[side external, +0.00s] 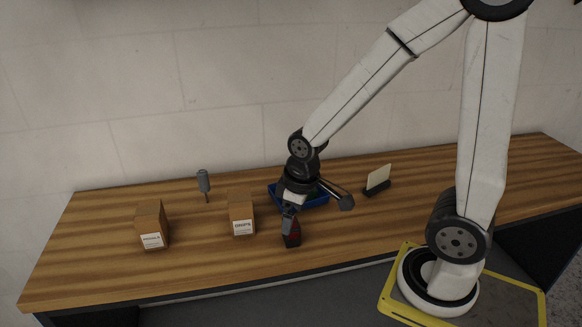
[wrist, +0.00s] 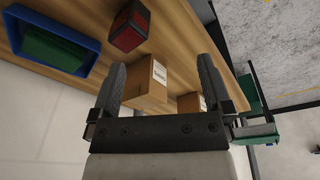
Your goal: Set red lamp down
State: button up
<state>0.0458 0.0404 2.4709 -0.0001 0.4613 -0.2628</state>
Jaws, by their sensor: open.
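The red lamp (side external: 292,240), a small red and dark block, is on the wooden table near its front edge. In the wrist view the red lamp (wrist: 130,26) shows beyond the tip of the left finger, not between the fingers. My gripper (side external: 289,213) points down just above the lamp in the side view and overlaps its top there. Whether they touch cannot be told from that view. In the wrist view my gripper (wrist: 160,62) has its two fingers wide apart with nothing held between them.
A blue tray (side external: 318,203) with something green in it stands behind my gripper. Left are a cardboard box (side external: 241,214), another box (side external: 151,226) and a grey-headed post (side external: 204,182). A card in a holder (side external: 377,181) stands right. The table's front left is clear.

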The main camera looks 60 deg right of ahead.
jog(key=shift+s+a+f+m+t, duration=0.35)
jog(key=shift+s+a+m, duration=0.4)
jog(key=shift+m, duration=0.45)
dwell(0.5)
